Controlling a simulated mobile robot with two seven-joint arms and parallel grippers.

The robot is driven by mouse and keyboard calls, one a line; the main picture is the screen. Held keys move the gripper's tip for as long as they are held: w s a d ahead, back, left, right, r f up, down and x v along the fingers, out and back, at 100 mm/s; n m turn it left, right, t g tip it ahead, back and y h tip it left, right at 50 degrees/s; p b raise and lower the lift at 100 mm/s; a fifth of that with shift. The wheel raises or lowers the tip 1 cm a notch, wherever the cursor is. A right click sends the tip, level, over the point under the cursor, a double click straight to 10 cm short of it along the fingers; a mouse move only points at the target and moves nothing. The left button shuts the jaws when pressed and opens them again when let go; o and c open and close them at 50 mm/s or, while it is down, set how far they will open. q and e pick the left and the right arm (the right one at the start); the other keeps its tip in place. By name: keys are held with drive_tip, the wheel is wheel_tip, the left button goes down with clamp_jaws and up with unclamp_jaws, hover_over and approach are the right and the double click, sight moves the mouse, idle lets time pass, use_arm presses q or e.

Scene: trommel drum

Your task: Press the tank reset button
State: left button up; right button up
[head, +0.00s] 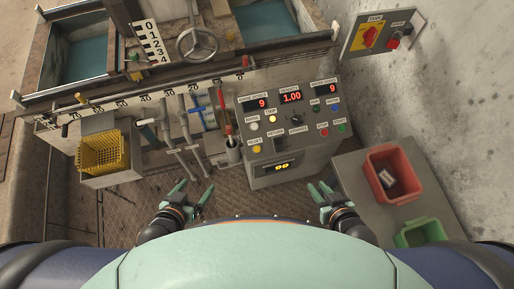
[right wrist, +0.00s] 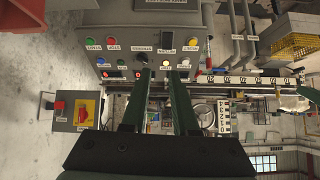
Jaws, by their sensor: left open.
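The grey control console (head: 290,135) stands ahead of me, with red number displays and several coloured buttons. A yellow button (head: 256,149), whose label seems to read RESET, is at its lower left; it also shows in the right wrist view (right wrist: 188,48), upside down. A wall box (head: 382,38) labelled TANK carries a red switch on a yellow plate and a red knob; its second label is too small to read. My left gripper (head: 193,191) is open and empty, left of the console. My right gripper (head: 320,192) is open and empty, below the console's right side, touching nothing.
A grey bench (head: 350,180) at the right holds a red bin (head: 394,174) with a small item inside and a green bin (head: 421,233). A yellow basket (head: 103,152) stands at the left. Pipes, a handwheel (head: 197,44) and a rail lie behind. The floor before the console is clear.

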clamp_jaws()
idle(1.4)
